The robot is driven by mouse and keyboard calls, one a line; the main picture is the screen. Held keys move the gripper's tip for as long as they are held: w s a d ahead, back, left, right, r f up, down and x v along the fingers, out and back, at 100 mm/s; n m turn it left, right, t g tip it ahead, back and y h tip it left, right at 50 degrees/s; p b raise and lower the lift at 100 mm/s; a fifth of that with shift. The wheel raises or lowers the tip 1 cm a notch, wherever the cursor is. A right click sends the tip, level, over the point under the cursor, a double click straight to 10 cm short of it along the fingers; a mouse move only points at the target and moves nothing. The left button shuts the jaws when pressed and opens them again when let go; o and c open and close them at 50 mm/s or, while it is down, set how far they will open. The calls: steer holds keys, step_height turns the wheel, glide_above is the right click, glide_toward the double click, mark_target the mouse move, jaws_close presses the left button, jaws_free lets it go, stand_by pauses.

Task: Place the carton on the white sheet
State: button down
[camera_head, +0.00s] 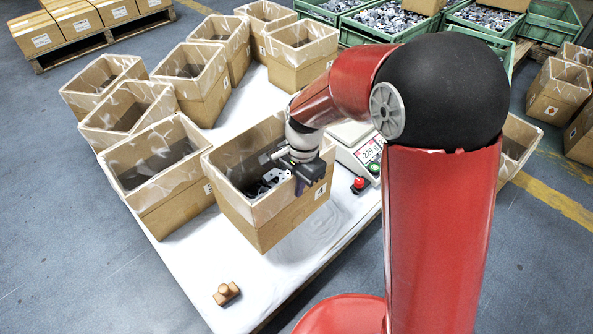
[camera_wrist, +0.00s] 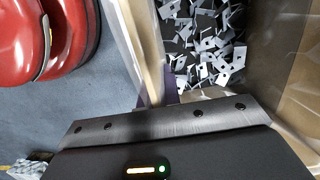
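The carton (camera_head: 282,219) is an open brown box with a clear liner and grey stamped parts inside. It stands on or just above the white sheet (camera_head: 195,268), near the table's front right edge; its underside contact is hidden. My gripper (camera_head: 299,184) is at the carton's right rim, pointing down, with its purple fingers astride the wall. In the wrist view the carton's wall (camera_wrist: 150,50) runs between the fingers, with a purple finger (camera_wrist: 171,90) close against its inner side. The gripper appears shut on this wall; the outer finger is largely hidden there.
Several open cartons (camera_head: 160,170) crowd the sheet to the left and behind. A scale (camera_head: 357,150) with a lit display is right of the carton. A wooden-handled stamp (camera_head: 227,293) lies in front. Green crates (camera_head: 352,34) of parts stand behind. The sheet's front left is mostly clear.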

step_height(320, 180, down, 6)
steer(key=b, duration=0.1)
steer(key=shift+f, duration=0.25)
stand_by(0.4)
steer(key=c, duration=2)
jaws_free()
steer(key=shift+f, duration=0.1)
steer(key=shift+c, duration=0.2)
steer(key=o, duration=0.4)
steer(key=r, duration=0.4)
steer(key=r+p, duration=0.1)
steer(key=r, duration=0.3)
steer(key=w+d+r+p, duration=0.1)
steer(key=r, duration=0.3)
steer(key=shift+r, duration=0.2)
